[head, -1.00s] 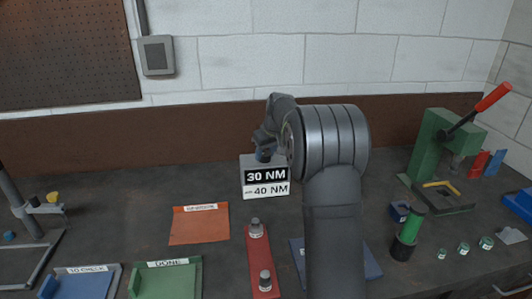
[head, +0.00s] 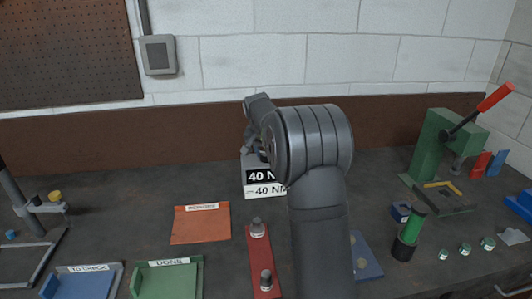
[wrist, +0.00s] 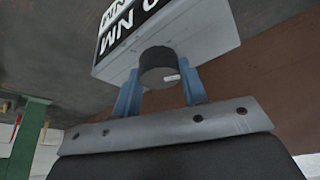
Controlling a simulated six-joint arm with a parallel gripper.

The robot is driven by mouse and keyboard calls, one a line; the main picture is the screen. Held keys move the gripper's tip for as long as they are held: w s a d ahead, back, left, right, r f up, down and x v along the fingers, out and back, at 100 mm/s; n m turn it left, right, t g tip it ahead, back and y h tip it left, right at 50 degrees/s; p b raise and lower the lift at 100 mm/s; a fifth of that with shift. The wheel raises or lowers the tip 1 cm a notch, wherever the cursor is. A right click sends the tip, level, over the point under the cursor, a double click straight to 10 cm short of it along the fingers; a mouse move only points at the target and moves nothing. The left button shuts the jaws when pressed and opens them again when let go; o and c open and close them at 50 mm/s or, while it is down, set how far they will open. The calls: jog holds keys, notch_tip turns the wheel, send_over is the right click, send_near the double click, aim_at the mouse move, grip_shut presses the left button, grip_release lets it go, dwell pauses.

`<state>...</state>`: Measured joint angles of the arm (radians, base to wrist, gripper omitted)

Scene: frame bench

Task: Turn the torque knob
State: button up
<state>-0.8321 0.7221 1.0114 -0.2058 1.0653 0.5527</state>
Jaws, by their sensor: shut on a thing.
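The torque box (head: 262,193) is a grey block on the bench with two lines on its front. The upper black panel shows "40 N", the rest cut off by my arm, and the lower white label shows "40 NM". In the wrist view the torque knob (wrist: 156,66) is a dark round cylinder with a small white mark, standing out of the box face (wrist: 207,40). My gripper (wrist: 158,76) has its blue fingers on either side of the knob, shut on it. In the head view the knob is mostly hidden by my gripper and wrist.
An orange tray (head: 200,225) lies left of the box, and a red holder (head: 262,260) with two grey pieces stands in front. A blue plate (head: 366,257) is partly behind my arm. A green press (head: 431,150) with a red-handled lever stands at right.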

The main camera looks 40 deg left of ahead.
jog(key=shift+m, duration=0.6)
jog(key=o, duration=1)
jog(key=v, duration=1.7)
jog(key=shift+s+a+r, duration=0.1)
jog(key=shift+a+r, duration=0.2)
jog(key=shift+a, duration=0.05)
jog(key=x, duration=1.7)
jog(key=shift+d+f, duration=0.3)
jog(key=shift+d, duration=0.05)
jog(key=shift+r, duration=0.1)
